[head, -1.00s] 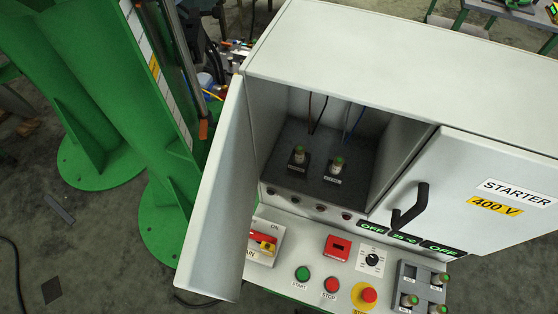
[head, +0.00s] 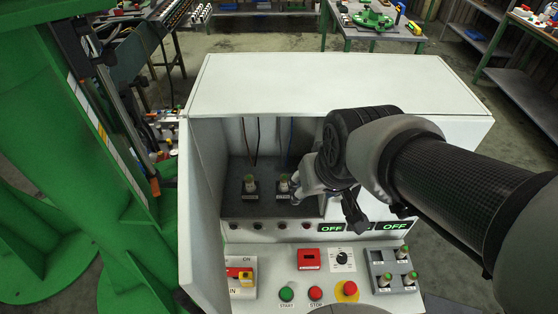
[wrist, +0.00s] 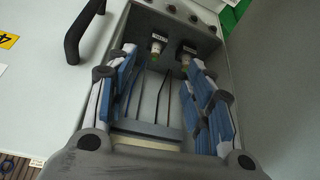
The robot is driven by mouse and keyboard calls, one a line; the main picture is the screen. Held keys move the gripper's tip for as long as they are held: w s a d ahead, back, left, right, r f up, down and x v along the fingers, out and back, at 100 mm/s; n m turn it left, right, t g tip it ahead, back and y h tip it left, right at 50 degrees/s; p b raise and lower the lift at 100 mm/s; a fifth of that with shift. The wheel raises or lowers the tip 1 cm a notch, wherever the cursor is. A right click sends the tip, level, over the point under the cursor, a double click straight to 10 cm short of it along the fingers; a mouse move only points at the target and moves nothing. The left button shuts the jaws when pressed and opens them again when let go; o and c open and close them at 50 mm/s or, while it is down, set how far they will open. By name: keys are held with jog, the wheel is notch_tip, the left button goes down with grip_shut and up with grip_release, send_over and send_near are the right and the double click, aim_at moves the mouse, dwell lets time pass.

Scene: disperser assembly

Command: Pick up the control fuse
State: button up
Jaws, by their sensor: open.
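Two fuses with green tops stand in dark sockets inside the open cabinet, a left one (head: 249,184) and a right one (head: 283,183). Their labels are too small to read, so I cannot tell which is the control fuse. My gripper (head: 300,186) reaches into the cabinet from the right, close by the right fuse and partly over its socket. In the wrist view my gripper (wrist: 161,62) has its blue-padded fingers wide apart with nothing between the pads. Beyond the fingertips, the right fuse (wrist: 157,44) and the left fuse (wrist: 186,53) show; I cannot tell whether anything touches.
A black door handle (wrist: 84,30) is beside my gripper in the wrist view. Several more fuses sit in a grey holder (head: 381,268) on the control panel. Cables hang behind the cabinet fuses.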

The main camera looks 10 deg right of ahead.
jog(key=p, duration=0.2)
send_near(285, 178)
jog(key=shift+t, duration=0.4)
jog(key=b+x, duration=0.5)
jog(key=x, duration=0.1)
jog(key=shift+s+d+f+b, duration=0.1)
jog(key=shift+s+f+b, duration=0.1)
jog(key=shift+s+b, duration=0.2)
jog(key=b+x, duration=0.2)
jog(key=x, duration=0.3)
jog(key=shift+w+f, duration=0.1)
jog(key=shift+w, duration=0.05)
jog(key=shift+c, duration=0.2)
jog(key=c, duration=1)
grip_shut()
jog(key=shift+r, duration=0.2)
